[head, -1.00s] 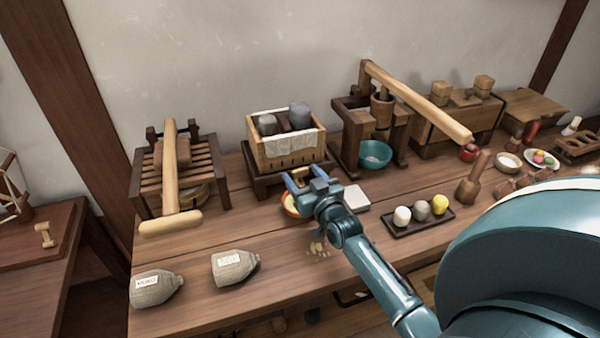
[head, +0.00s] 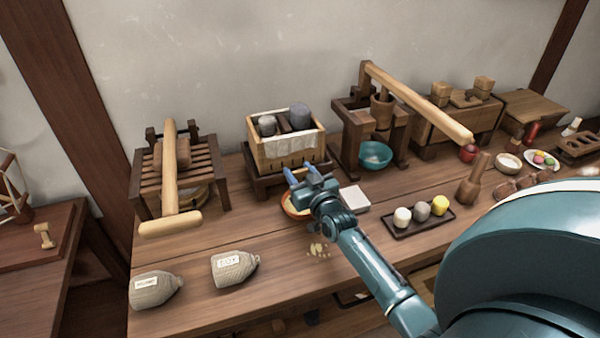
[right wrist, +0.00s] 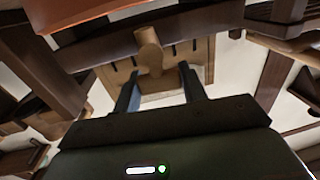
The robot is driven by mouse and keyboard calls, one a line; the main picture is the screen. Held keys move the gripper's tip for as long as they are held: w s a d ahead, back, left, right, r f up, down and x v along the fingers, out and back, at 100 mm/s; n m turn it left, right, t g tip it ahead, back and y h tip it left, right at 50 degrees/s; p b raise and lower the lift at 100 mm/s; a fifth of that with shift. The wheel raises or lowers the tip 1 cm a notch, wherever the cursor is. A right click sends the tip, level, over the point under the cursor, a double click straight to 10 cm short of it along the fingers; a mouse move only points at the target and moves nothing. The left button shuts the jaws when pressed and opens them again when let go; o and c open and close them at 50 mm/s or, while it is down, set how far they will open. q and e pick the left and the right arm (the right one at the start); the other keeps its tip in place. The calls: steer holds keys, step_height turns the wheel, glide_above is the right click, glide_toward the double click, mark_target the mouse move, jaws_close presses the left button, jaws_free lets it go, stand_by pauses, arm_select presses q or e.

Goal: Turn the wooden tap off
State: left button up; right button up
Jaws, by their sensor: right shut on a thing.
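The tofu-press box (head: 262,150), pale wood with slots and a white cloth, stands on a dark stand at the table's back. In the right wrist view a pale wooden tap (right wrist: 148,50) with a rounded end sticks out in front of the slotted box. My right gripper (head: 300,176) is at the stand's front, above an orange-rimmed bowl (head: 289,205). In the right wrist view its two dark fingers (right wrist: 159,72) lie either side of the tap and are shut on it. In the head view the tap is hidden by the gripper. My left gripper is not in view.
A white block (head: 354,198) and a dark tray (head: 418,226) with several balls lie right of the gripper. Crumbs (head: 318,248) lie in front. Two labelled sacks (head: 234,267) are at front left. A lever press (head: 420,100) with a teal bowl (head: 375,155) stands to the right.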

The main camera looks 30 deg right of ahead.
steer(key=shift+c, duration=0.5)
steer(key=shift+r+h+p, duration=0.25)
steer(key=shift+h+p, duration=0.05)
steer(key=shift+p, duration=0.1)
steer(key=shift+m+h+p, duration=0.5)
steer(key=shift+m+h, duration=0.1)
steer(key=shift+f, duration=0.15)
steer(key=o, duration=0.9)
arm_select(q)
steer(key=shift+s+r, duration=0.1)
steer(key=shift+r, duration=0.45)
arm_select(e)
steer(key=shift+o, duration=0.4)
